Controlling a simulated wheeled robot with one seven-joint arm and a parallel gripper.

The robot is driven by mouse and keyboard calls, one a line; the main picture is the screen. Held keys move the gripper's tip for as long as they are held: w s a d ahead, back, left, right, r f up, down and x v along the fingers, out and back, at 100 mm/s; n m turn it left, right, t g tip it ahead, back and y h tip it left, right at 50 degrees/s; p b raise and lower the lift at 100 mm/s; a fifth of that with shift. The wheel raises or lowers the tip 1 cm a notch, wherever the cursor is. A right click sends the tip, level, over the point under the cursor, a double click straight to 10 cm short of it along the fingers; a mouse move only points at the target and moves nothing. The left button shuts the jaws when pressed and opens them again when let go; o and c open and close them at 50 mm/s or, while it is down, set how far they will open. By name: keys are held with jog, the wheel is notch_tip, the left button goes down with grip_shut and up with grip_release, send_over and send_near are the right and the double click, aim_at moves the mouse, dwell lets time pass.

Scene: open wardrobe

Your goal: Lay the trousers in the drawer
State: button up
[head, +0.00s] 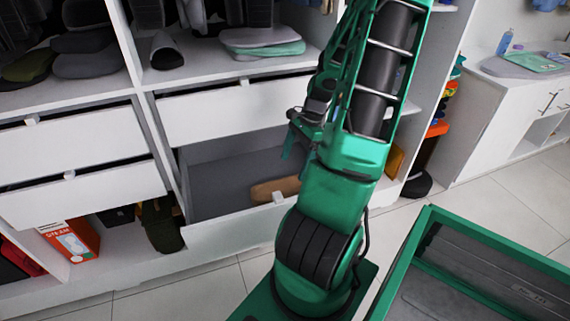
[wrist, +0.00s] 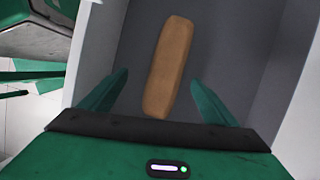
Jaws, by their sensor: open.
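The trousers appear as a tan-brown, narrow folded bundle (head: 270,189) lying on the grey floor of the open lower drawer (head: 217,238), close to its front panel. In the wrist view the bundle (wrist: 169,62) lies lengthwise and slightly tilted, inside the drawer with its dark floor (wrist: 228,50). My gripper (head: 288,153) is above the drawer. In the wrist view my gripper's green fingers (wrist: 161,77) are spread apart, one on each side of the bundle's near part, with a gap on both sides. Nothing is held. My arm hides the drawer's right end.
A closed upper drawer (head: 235,110) sits above the open one. Shelves hold folded clothes (head: 262,42). An orange box (head: 72,240) and a dark bag (head: 160,224) stand at lower left. A green-rimmed bin (head: 490,240) is at right. Tiled floor lies in front.

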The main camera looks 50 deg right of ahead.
jog(key=s+a+r+n+h, duration=0.1)
jog(key=s+a+r+n, duration=0.4)
jog(key=a+r+n, duration=0.3)
jog(key=s+a+r+n+g+h, duration=0.1)
jog(key=s+a+r+n+h, duration=0.1)
jog(key=s+a+r+n, duration=0.3)
jog(key=a+r+n, duration=0.3)
jog(key=a+r, duration=0.2)
jog(key=a, duration=0.1)
jog(key=shift+s+r, duration=0.25)
jog(key=shift+s, duration=0.15)
jog(key=shift+a, duration=0.1)
